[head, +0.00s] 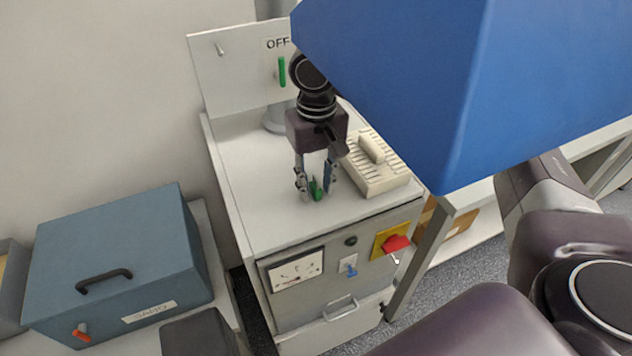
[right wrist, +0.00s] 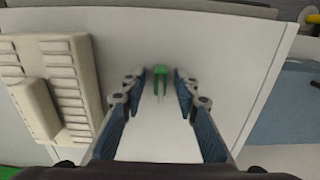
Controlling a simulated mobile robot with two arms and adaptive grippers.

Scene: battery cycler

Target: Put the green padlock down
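The green padlock (head: 317,189) is small and sits between the fingertips of my right gripper (head: 316,182), at the white cabinet top near its front edge. In the right wrist view the padlock (right wrist: 160,79) lies between the two fingers of the gripper (right wrist: 160,88), with a gap on each side. The right gripper points down and is open. The padlock appears to rest on the cabinet top (head: 245,165), though a small height above it cannot be ruled out. My left gripper is not in view.
A beige slotted block (head: 378,170) stands right of the gripper. An upright panel with an OFF label and green handle (head: 282,72) is behind. The cabinet front has a red switch (head: 396,243). A large blue body (head: 420,80) hides the upper right. A blue box (head: 120,250) stands left.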

